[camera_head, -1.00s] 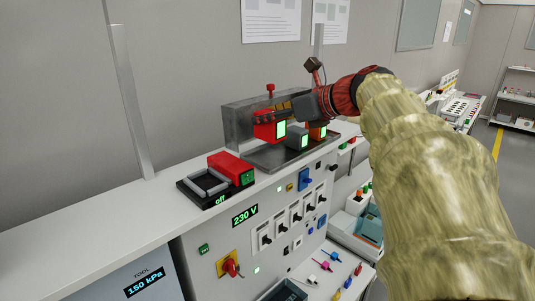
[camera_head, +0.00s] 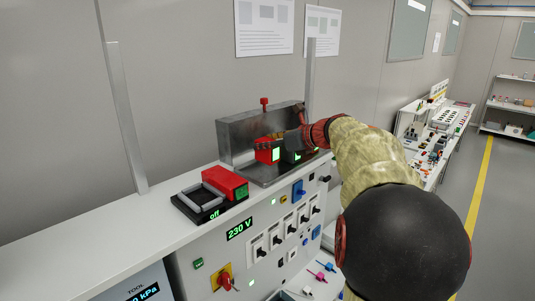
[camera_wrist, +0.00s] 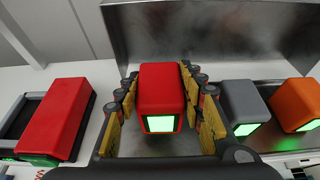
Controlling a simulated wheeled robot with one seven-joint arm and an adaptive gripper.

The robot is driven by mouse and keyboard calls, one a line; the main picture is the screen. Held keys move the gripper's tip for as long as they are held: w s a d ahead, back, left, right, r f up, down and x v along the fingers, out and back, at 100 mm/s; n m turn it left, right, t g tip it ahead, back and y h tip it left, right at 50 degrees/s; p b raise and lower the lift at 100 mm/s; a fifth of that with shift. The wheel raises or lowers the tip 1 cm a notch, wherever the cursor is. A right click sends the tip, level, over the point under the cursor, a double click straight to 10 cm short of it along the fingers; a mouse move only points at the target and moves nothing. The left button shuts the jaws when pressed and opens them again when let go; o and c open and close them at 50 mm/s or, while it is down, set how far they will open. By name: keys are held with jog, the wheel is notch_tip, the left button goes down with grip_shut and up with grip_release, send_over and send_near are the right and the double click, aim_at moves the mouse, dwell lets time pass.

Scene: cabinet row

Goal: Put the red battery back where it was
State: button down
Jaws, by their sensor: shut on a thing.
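My gripper (camera_wrist: 161,90) is shut on a red battery (camera_wrist: 160,100) with a lit pale-green face. In the head view this battery (camera_head: 264,155) is low at the left end of a metal tray (camera_head: 262,182) with a tall back wall. I cannot tell whether it touches the tray floor. A grey battery (camera_wrist: 241,106) and an orange battery (camera_wrist: 294,103) stand to its right in the tray. My gripper (camera_head: 283,145) partly hides them in the head view. A second red battery (camera_head: 226,182) sits at the dark unit marked "off", left of the tray.
The tray's back wall (camera_head: 245,130) rises close behind the held battery. The white counter (camera_head: 110,228) is clear at the left. Switches and a 230 V display (camera_head: 239,229) cover the front panel below. A metal post (camera_head: 310,95) stands behind the tray.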

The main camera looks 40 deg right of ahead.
aim_at(268, 154)
jog(key=f, duration=0.3)
jog(key=shift+w+d+f, duration=0.25)
jog(key=shift+w+d, duration=0.05)
jog(key=shift+w, duration=0.05)
jog(key=shift+s+a+f, duration=0.1)
jog(key=shift+f, duration=0.05)
jog(key=shift+f, duration=0.2)
jog(key=c, duration=1.1)
grip_release()
jog(key=shift+c, duration=0.2)
jog(key=shift+r, duration=0.1)
jog(key=shift+s+r, duration=0.15)
jog(key=shift+s, duration=0.05)
jog(key=b+v, duration=0.1)
jog(key=v, duration=1)
jog(key=shift+s, duration=0.25)
